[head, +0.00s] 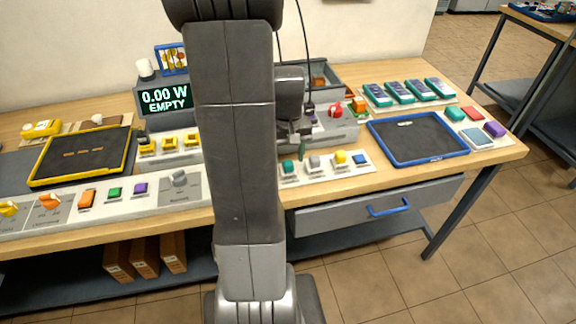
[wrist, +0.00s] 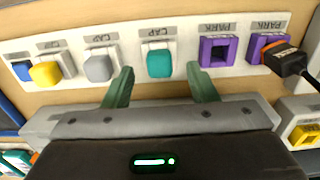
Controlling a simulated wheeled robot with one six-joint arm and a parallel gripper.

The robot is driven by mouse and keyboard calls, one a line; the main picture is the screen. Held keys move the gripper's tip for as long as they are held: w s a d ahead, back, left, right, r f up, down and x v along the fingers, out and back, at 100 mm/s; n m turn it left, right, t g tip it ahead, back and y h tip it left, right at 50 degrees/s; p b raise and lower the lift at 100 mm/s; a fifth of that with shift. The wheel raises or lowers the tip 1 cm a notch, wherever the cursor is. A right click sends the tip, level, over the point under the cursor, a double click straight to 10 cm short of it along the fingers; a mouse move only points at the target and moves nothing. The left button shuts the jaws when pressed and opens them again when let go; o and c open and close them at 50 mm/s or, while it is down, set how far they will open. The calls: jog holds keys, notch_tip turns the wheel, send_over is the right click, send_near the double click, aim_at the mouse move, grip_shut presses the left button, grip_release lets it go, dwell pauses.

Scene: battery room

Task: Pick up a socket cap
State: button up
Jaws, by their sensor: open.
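Several socket caps sit in a row on a white strip (wrist: 130,72) with grey labels. In the wrist view, a teal cap (wrist: 160,64) lies between my gripper's (wrist: 160,74) two green fingertips as seen from above. The fingers are open and appear clear of it; their height above the strip is hard to judge. A grey cap (wrist: 98,68), a yellow cap (wrist: 45,73) and a blue cap (wrist: 22,71) sit to its left. The head view also shows the teal (head: 289,167), grey (head: 314,163), yellow (head: 341,158) and blue (head: 360,158) caps. My arm hides part of the bench there.
Two purple park sockets stand right of the teal cap, one empty (wrist: 217,50), the other (wrist: 262,46) holding a black plug (wrist: 290,63) with a cable. A blue-rimmed tray (head: 372,140) lies to the right on the bench. A drawer (head: 340,212) sits below.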

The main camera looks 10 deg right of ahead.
jog(key=shift+f, duration=1.25)
jog(key=c, duration=1)
